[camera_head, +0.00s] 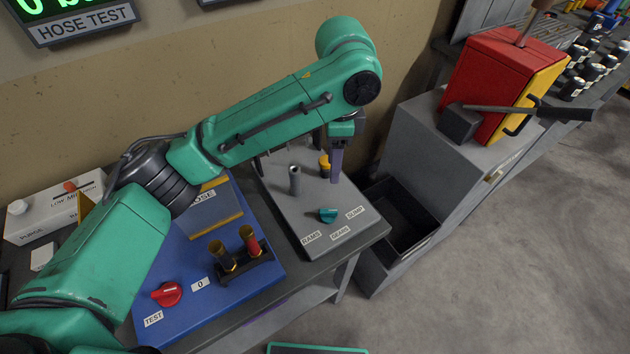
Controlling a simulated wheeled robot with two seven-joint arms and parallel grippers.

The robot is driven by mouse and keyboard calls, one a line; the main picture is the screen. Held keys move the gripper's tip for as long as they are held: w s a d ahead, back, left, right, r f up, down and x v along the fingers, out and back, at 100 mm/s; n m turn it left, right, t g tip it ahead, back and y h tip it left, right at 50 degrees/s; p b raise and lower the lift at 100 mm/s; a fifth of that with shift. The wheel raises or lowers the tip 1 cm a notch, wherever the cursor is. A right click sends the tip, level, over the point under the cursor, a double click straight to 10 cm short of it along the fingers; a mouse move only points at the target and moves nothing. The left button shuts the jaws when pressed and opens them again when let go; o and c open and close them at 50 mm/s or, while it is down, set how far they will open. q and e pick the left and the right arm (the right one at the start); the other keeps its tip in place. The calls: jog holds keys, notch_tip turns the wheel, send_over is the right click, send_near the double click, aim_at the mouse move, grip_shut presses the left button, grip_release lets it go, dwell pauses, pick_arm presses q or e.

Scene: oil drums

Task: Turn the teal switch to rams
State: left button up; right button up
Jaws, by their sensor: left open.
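The teal switch (328,215) is a small knob on the grey panel (295,215) in the head view. Labels stand around it: RAMS (311,237) at its lower left, GEARS (340,232) just below and SUMP (355,212) to its right. I cannot tell for certain which label it points to. My left gripper (336,178) is open and points down over the back of the panel, above and slightly right of the switch in the picture, apart from it. The left arm reaches across from the left. My right gripper is not in view.
A grey post (295,180) and a yellow-and-black part (324,166) stand on the panel close to my gripper. A blue panel with a red TEST knob (167,293) lies to the left.

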pick_arm(q)
jog(key=f, duration=0.1)
send_near(334, 210)
jog(key=s, duration=0.1)
jog(key=f, duration=0.5)
jog(key=f+p, duration=0.1)
jog(key=f, duration=0.2)
jog(key=shift+w, duration=0.4)
jog(key=shift+f, duration=0.25)
jog(key=shift+s+d, duration=0.15)
grip_shut()
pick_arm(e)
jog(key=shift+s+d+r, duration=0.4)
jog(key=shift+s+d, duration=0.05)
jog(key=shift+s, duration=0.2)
